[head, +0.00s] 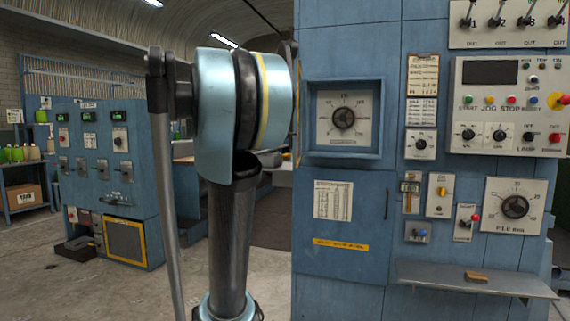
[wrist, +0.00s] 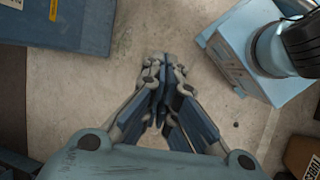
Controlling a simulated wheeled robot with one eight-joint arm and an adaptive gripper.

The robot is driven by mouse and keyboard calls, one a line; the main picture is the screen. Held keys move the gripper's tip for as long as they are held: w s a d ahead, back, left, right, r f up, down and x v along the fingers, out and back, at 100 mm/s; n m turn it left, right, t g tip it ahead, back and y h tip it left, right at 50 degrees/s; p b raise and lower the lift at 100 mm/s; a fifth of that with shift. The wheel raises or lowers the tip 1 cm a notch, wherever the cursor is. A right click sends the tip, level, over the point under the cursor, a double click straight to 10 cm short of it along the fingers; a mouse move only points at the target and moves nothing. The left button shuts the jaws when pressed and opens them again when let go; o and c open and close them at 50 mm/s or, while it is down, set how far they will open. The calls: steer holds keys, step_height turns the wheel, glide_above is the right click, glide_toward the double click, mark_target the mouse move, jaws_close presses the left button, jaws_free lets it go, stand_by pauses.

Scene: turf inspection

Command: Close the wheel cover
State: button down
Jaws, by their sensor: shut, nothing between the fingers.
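My gripper (wrist: 160,85) shows in the wrist view, its fingers together and empty, above bare floor. It is not visible in the head view, where my arm stands in front. In the head view, a dial (head: 344,117) with a dark knob sits in a square recess (head: 377,118) of the tall blue cabinet. The recess is open at the front. A thin upright edge (head: 298,110) with yellow on it stands left of the recess, partly behind my arm; I cannot tell whether it is the wheel cover. No cover is clearly seen in the wrist view.
The blue cabinet (head: 340,270) fills the right, with a control panel (head: 510,105) and a jutting shelf (head: 470,280) holding a small brown block (head: 476,276). A lower blue console (head: 105,170) stands at left. Concrete floor (head: 60,290) is open in front of it.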

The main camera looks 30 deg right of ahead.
steer(key=w+d+r+n+g+h, duration=0.1)
steer(key=w+d+r+n+g, duration=0.1)
steer(key=w+d+r, duration=0.35)
steer(key=w+d+r+n+g+h, duration=0.1)
steer(key=w+d+r+n, duration=0.15)
steer(key=d+r, duration=0.5)
steer(key=s+d+f, duration=0.5)
steer(key=s+d, duration=0.1)
steer(key=d, duration=0.1)
steer(key=shift+f+m, duration=0.2)
steer(key=shift+m, duration=0.25)
steer(key=shift+s, duration=0.1)
